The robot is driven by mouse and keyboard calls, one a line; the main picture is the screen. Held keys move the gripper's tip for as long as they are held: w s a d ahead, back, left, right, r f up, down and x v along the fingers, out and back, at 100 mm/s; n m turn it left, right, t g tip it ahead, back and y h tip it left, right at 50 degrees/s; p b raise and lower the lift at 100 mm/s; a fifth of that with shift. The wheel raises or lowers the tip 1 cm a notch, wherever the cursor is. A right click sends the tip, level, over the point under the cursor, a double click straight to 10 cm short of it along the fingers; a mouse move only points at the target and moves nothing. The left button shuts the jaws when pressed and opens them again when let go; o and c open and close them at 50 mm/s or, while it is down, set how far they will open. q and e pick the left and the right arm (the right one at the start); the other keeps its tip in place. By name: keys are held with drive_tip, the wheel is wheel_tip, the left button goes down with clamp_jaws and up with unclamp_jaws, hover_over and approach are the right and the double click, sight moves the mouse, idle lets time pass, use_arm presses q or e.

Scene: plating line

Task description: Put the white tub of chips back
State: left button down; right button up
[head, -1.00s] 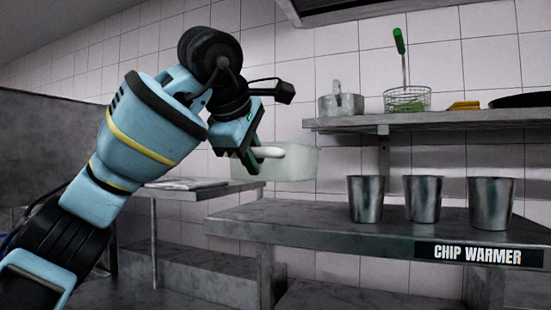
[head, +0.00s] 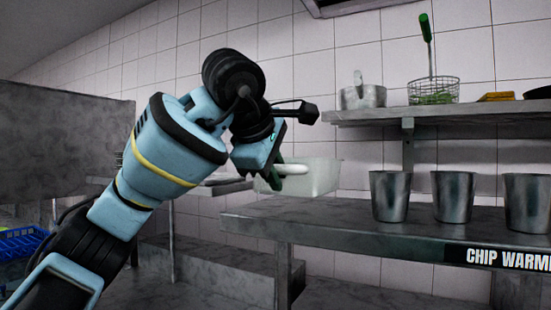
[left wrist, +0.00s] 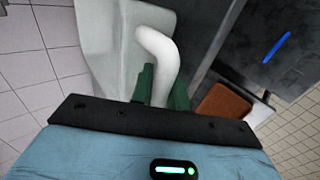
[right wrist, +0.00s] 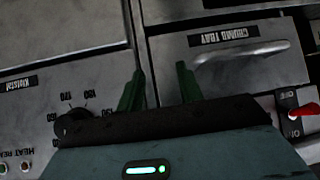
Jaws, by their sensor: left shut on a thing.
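The white tub (head: 322,177) is at the middle of the head view, just above or behind the left end of the steel chip warmer shelf (head: 300,225). I cannot tell whether it touches the shelf, and its contents are hidden. My left gripper (head: 279,178) is shut on the tub's thick white handle (head: 292,169). In the left wrist view the green fingers of this gripper (left wrist: 163,86) are either side of the bent handle (left wrist: 158,52), with the tub wall (left wrist: 97,40) beyond. My right gripper (right wrist: 160,88) is open and empty, before a steel front with a crumb tray drawer (right wrist: 250,68).
Three steel cups stand on the right of the shelf, the nearest to the tub being this one (head: 390,197). An upper shelf (head: 450,113) holds a steel pan and a wire basket (head: 433,92). The shelf left of the cups is clear. A blue crate (head: 22,242) is at far left.

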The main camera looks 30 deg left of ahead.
use_arm(q)
drive_tip(key=shift+f, duration=1.35)
drive_tip(key=c, duration=1.3)
unclamp_jaws()
drive_tip(key=shift+v, duration=3.9)
